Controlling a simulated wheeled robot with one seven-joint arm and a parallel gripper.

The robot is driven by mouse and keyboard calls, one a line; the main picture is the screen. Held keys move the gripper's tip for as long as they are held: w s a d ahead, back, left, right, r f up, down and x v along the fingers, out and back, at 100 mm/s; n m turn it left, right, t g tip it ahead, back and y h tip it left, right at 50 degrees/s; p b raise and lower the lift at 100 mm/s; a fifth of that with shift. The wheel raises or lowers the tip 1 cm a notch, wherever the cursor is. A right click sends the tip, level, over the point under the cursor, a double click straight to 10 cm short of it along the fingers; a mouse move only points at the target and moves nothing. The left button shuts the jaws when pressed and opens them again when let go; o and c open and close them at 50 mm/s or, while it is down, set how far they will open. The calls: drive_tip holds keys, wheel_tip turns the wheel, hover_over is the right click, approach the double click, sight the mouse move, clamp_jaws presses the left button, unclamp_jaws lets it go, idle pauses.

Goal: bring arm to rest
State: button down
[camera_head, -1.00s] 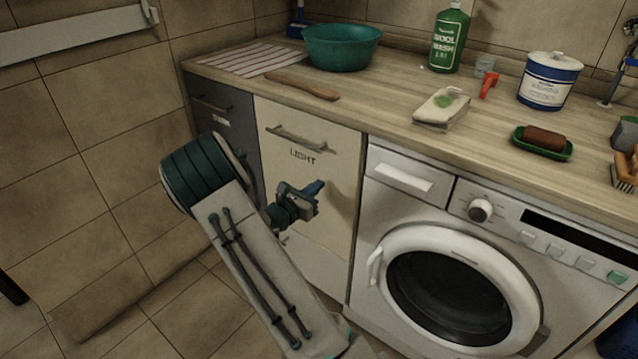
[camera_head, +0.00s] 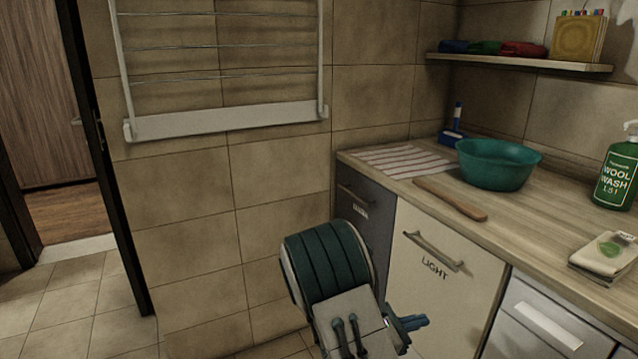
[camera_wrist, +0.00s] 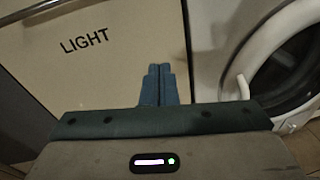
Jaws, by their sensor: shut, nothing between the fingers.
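My gripper (camera_head: 414,323) is in front of the cream cabinet door labelled LIGHT (camera_head: 432,275), below its handle. In the wrist view the two blue fingers of my gripper (camera_wrist: 158,70) are together with nothing between them. The LIGHT door (camera_wrist: 95,60) fills the left of that view. My arm is folded in the lower middle of the head view, partly hiding the gripper's body.
The wooden counter (camera_head: 540,228) holds a green basin (camera_head: 497,165), a wooden paddle (camera_head: 450,198), a striped cloth (camera_head: 400,160) and a green wool wash bottle (camera_head: 616,175). The washing machine door (camera_wrist: 275,60) is right of the fingers. A drying rack (camera_head: 220,120) hangs on the wall.

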drive_tip(key=s+a+r+m+g+y+p, duration=0.25)
drive_tip(key=s+r+m+y+p, duration=0.25)
drive_tip(key=s+r+m, duration=0.3)
drive_tip(key=s+a+r+m+g+y+p, duration=0.1)
drive_tip(key=s+r+m+g+y+p, duration=0.2)
drive_tip(key=s+r+m+y+p, duration=0.55)
drive_tip(key=s+a+r+m+t+y+p, duration=0.1)
drive_tip(key=s+a+r+t, duration=0.1)
drive_tip(key=r, duration=0.4)
drive_tip(key=s+a+r+m+t+y+p, duration=0.1)
drive_tip(key=s+a+r+m, duration=0.1)
drive_tip(key=s+a+r, duration=0.2)
wheel_tip(320, 180, up, 2)
drive_tip(key=shift+a+r+t+y, duration=0.2)
drive_tip(key=shift+a+t+y, duration=0.15)
drive_tip(key=shift+a, duration=0.45)
drive_tip(key=shift+m, duration=0.25)
